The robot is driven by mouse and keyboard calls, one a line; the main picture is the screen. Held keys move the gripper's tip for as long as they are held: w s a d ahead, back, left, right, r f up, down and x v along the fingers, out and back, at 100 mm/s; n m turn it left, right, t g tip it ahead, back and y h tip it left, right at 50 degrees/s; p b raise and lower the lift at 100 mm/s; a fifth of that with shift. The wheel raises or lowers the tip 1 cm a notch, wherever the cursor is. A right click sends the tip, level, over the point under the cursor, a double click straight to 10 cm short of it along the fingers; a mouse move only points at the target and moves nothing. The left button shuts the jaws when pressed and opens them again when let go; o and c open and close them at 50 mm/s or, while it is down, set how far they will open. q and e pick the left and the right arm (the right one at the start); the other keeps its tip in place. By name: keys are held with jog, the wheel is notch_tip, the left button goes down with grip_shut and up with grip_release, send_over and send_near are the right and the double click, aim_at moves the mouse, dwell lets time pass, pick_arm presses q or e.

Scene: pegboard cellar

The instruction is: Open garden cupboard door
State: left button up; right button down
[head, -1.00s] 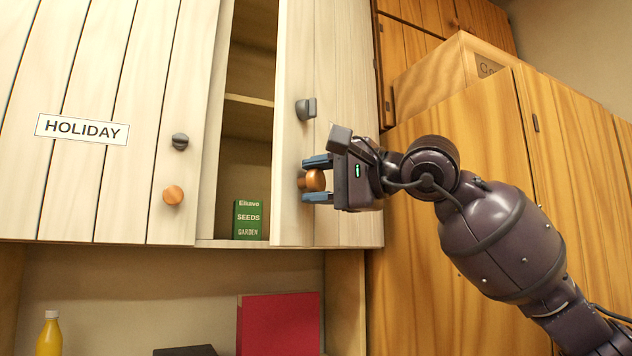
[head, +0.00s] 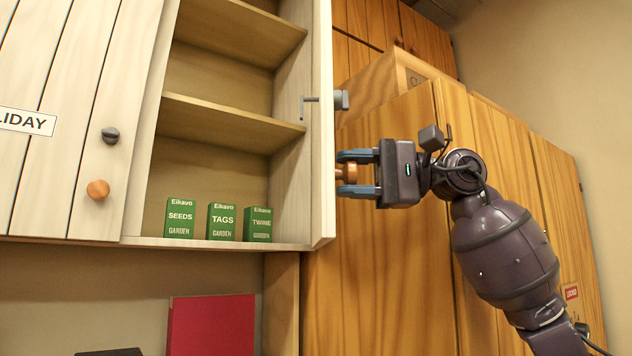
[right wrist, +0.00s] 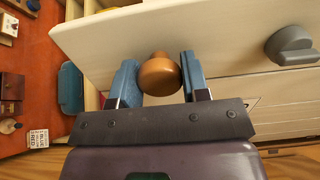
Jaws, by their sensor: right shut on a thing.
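The garden cupboard door (head: 323,130) stands wide open, seen almost edge-on in the head view, and its outer face shows in the right wrist view (right wrist: 130,40). My right gripper (head: 358,173) is shut on the door's round wooden knob (right wrist: 160,76), with one blue finger on each side of it. A grey turn latch (head: 342,99) sits above the knob on the same door. Inside the open cupboard, green boxes marked seeds (head: 180,218), tags (head: 222,222) and twine (head: 258,225) stand on the bottom. My left gripper is not in view.
A tall wooden cabinet (head: 390,270) stands to the right, behind my right arm. A red item (head: 210,325) is below the cupboard.

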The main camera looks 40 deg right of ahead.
jog(key=shift+n+g+y, duration=0.4)
jog(key=shift+n+g, duration=0.2)
jog(key=shift+g, duration=0.2)
jog(key=shift+v, duration=2.1)
jog(key=c, duration=0.6)
grip_release()
jog(key=shift+d, duration=0.1)
jog(key=b+v, duration=0.1)
jog(key=v, duration=0.9)
jog(key=shift+s+d, duration=0.15)
jog(key=shift+d, duration=0.2)
